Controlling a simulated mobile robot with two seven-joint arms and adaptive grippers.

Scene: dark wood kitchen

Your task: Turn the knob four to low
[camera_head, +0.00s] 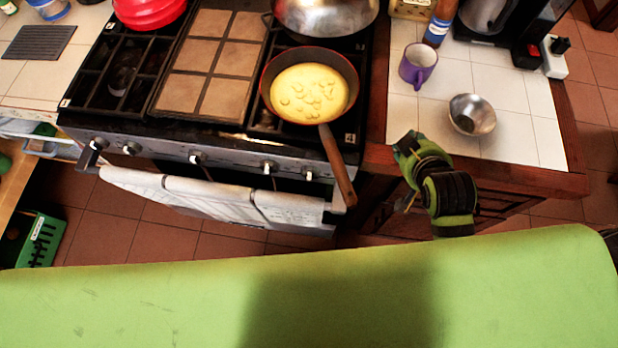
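The stove (226,150) has a row of small knobs along its front panel. The right-most visible knob (309,174) sits just left of the pan's handle, below the front right burner marked 4. Its setting is too small to read. Another knob (269,167) is to its left. My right gripper (404,168), green and black, is to the right of the stove, in front of the counter's wooden edge. It is apart from the knobs. Its fingers are partly hidden and I cannot tell how far they are spread. My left gripper is not in view.
A pan (309,87) of yellow food stands on the front right burner, its handle (338,165) jutting past the stove's front edge. A towel (215,197) hangs below the knobs. A purple mug (417,65) and metal bowl (472,115) stand on the right counter.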

